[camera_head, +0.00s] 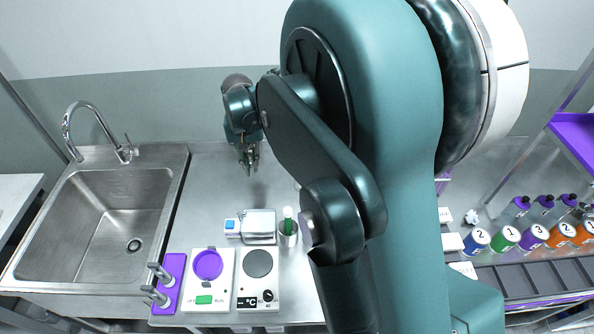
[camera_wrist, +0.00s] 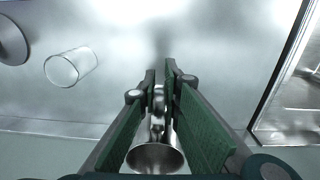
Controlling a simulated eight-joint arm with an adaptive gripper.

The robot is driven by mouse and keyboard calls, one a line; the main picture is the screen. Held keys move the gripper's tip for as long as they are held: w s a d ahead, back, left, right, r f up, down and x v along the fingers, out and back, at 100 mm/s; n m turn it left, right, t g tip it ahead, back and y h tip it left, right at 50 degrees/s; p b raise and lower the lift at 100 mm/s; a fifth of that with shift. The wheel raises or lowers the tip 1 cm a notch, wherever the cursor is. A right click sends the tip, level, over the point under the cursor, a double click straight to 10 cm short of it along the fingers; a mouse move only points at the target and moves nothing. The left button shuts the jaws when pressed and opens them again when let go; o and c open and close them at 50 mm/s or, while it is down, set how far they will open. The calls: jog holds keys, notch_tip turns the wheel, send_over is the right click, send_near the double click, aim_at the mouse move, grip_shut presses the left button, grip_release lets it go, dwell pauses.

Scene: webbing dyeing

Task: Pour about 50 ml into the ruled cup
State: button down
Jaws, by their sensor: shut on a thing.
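My gripper (camera_wrist: 162,82) has green-padded fingers shut on a shiny metal vessel (camera_wrist: 155,158). Its round open mouth shows low between the fingers in the wrist view. A clear cup (camera_wrist: 71,67) is to the left of my gripper in the wrist view, apart from it. I cannot make out ruled marks on it or any liquid in it. In the head view my gripper (camera_head: 248,158) hangs over the back of the steel counter, pointing down. The held vessel is too small to make out there, and my arm hides much of the counter on the right.
A sink (camera_head: 105,215) with a tap is at the left. Numbered bottles (camera_head: 505,238) stand at right.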

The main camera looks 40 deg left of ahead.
jog(key=f+m, duration=0.2)
jog(key=m, duration=0.2)
jog(key=s+f+m+b, duration=0.1)
jog(key=f+m, duration=0.1)
jog(key=m, duration=0.2)
jog(key=s+a+f+m+b, duration=0.1)
jog(key=f+m, duration=0.1)
jog(key=m, duration=0.2)
jog(key=shift+a, duration=0.1)
jog(key=shift+s+a+f+m+b, duration=0.15)
jog(key=shift+f+m, duration=0.15)
jog(key=shift+m, duration=0.5)
jog(key=shift+s+d+f+m+b, duration=0.1)
jog(key=shift+f+m+b, duration=0.2)
jog(key=shift+m, duration=0.5)
jog(key=shift+s+a+f+m+b, duration=0.1)
jog(key=shift+f+m, duration=0.25)
jog(key=shift+m, duration=0.45)
